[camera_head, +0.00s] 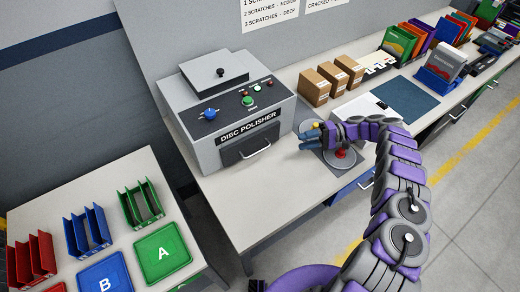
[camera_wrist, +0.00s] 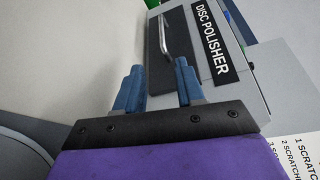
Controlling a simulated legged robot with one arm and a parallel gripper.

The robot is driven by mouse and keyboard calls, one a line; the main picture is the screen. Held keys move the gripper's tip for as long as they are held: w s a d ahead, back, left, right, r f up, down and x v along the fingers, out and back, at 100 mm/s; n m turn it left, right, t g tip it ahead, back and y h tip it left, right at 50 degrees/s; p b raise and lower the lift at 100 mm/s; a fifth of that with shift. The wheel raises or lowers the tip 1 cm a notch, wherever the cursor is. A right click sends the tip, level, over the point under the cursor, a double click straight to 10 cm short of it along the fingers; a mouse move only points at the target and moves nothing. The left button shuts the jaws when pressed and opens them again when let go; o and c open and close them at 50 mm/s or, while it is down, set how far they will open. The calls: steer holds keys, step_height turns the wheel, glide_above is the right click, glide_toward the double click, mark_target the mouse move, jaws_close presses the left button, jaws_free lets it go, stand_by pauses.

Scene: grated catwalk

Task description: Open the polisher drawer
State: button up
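The disc polisher (camera_head: 205,137) is a grey box on the bench with a black "DISC POLISHER" label. Its dark drawer front (camera_head: 232,154) is below the label and looks shut. A silver bar handle (camera_head: 256,152) is on the drawer front. My gripper (camera_head: 306,140) is to the right of the handle, apart from it, with blue fingers pointing left. In the wrist view, my gripper (camera_wrist: 158,80) has its two fingers apart with nothing between them. The handle (camera_wrist: 165,38) shows beyond the fingertips, between them in the picture.
A round station with a red button (camera_head: 341,154) is under my arm. Cardboard boxes (camera_head: 314,87) stand behind on the bench. A blue mat (camera_head: 400,98) is at right. A lower table with coloured racks (camera_head: 140,203) and trays (camera_head: 162,252) is at left. Bench in front of the polisher is clear.

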mark_target(259, 152)
steer(key=shift+f, duration=0.15)
steer(key=shift+f, duration=0.1)
steer(key=shift+a+f, duration=0.2)
steer(key=shift+a, duration=0.25)
steer(key=shift+s+a+r+y, duration=0.1)
steer(key=shift+s+a+y, duration=0.05)
steer(key=shift+a, duration=0.35)
steer(key=shift+s+a+r+y, duration=0.1)
steer(key=shift+s+a+y, duration=0.05)
steer(key=shift+a, duration=0.35)
steer(key=shift+b+x, duration=0.7)
steer(key=shift+x, duration=6.55)
steer(key=shift+w+f, duration=0.1)
steer(key=shift+f, duration=0.05)
jaws_close()
